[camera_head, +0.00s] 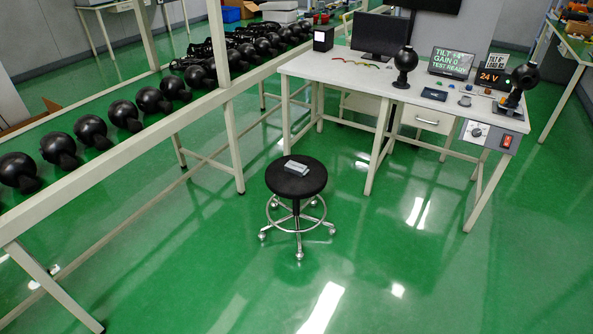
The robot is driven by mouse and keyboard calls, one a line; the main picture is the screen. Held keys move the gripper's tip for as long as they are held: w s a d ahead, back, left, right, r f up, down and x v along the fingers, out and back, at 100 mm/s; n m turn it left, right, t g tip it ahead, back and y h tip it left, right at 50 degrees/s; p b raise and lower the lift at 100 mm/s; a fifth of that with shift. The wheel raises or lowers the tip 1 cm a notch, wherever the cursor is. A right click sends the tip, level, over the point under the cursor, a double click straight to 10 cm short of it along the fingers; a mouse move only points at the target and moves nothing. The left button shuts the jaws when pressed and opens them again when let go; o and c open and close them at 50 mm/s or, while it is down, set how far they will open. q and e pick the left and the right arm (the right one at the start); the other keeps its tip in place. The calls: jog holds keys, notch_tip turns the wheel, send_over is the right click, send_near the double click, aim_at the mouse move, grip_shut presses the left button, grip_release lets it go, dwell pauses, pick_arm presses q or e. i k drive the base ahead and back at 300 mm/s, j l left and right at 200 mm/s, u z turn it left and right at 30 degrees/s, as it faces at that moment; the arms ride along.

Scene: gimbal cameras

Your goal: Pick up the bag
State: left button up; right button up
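No object in the head view is clearly a bag. A small grey-white flat item (297,168) lies on the round black seat of a stool (290,184); it is too small to tell whether it is a bag. Neither of my grippers is in view.
A long bench (122,152) with a row of black ball-shaped gimbal cameras (91,131) runs along the left. A white worktable (343,73) with a monitor (380,36), small displays and two black camera balls stands at the back right. The green floor (420,265) in front is clear.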

aim_at(298, 169)
jog(key=i+l+u, duration=0.1)
jog(key=i+l, duration=0.15)
jog(key=i, duration=0.15)
jog(key=i+l+u, duration=0.15)
jog(key=i+l, duration=0.15)
jog(key=i, duration=0.1)
